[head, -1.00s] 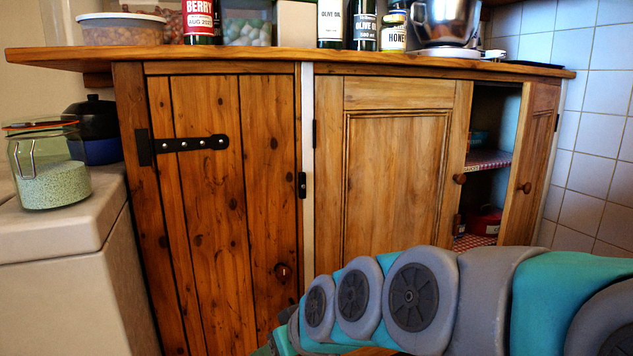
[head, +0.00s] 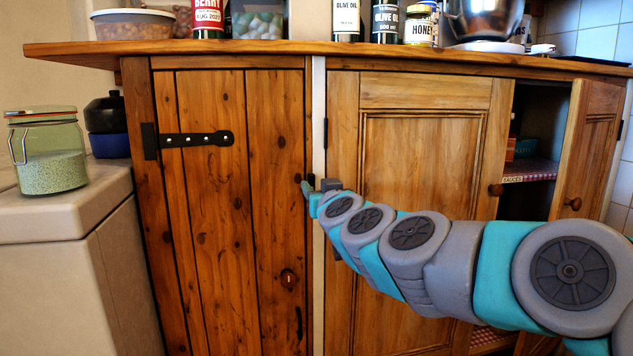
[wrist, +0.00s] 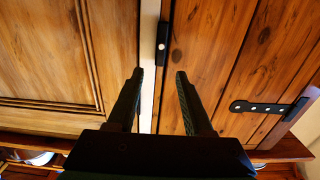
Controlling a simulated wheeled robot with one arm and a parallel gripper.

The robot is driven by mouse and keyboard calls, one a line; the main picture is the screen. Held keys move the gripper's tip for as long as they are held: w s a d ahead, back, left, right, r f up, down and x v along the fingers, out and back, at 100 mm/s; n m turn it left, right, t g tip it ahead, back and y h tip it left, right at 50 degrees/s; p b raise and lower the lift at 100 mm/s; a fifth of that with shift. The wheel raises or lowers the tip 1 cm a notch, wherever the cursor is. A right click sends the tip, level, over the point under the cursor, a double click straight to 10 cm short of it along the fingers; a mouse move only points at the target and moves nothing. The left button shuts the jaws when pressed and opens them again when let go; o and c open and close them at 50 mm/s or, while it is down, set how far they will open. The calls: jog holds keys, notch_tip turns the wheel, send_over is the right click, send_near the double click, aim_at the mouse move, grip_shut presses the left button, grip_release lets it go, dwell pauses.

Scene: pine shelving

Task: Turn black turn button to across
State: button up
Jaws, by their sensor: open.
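The black turn button (wrist: 162,44) shows in the wrist view as a short dark upright bar with a pale round screw. It sits at the edge of the plank door (wrist: 220,60), beside the pale strip between the doors, and its long side runs along that edge. My gripper (wrist: 160,74) is open and empty, one finger on each side of the button's line. The button lies beyond the fingertips, and I see no contact. In the head view my gripper (head: 320,187) is at the door's right edge and mostly hides the button.
The plank door has a black strap hinge (head: 196,139) on its left. A panelled door (head: 420,165) stands to the right, then an open door (head: 588,145) with a shelf behind. Jars and bottles stand on the worktop (head: 290,48) above. A glass jar (head: 50,165) stands at left.

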aim_at(312, 178)
jog(key=shift+x, duration=2.7)
jog(key=shift+c, duration=0.3)
grip_shut()
